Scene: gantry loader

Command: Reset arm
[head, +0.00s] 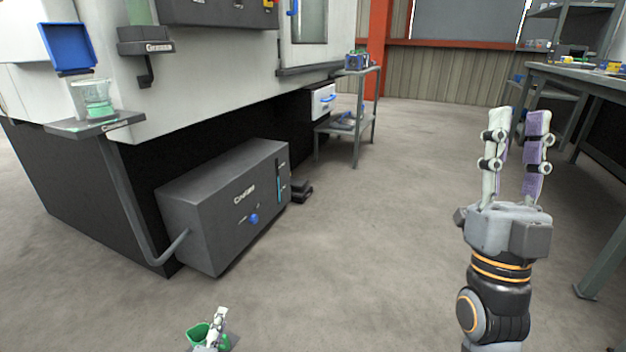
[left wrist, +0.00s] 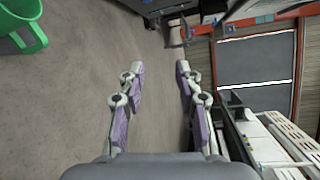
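My left gripper (head: 219,318) shows only in small part at the bottom of the head view. In the left wrist view its two purple-lined fingers (left wrist: 159,67) stand apart with nothing between them. My right gripper (head: 517,115) points up at the right of the head view. Its two fingers are parallel with an empty gap between them.
A green container (head: 198,334) is beside my left gripper; its handle shows in the left wrist view (left wrist: 30,38). A machine with a dark coolant box (head: 225,205) stands at left. A workbench (head: 590,75) is at right. The floor (head: 390,220) between is clear.

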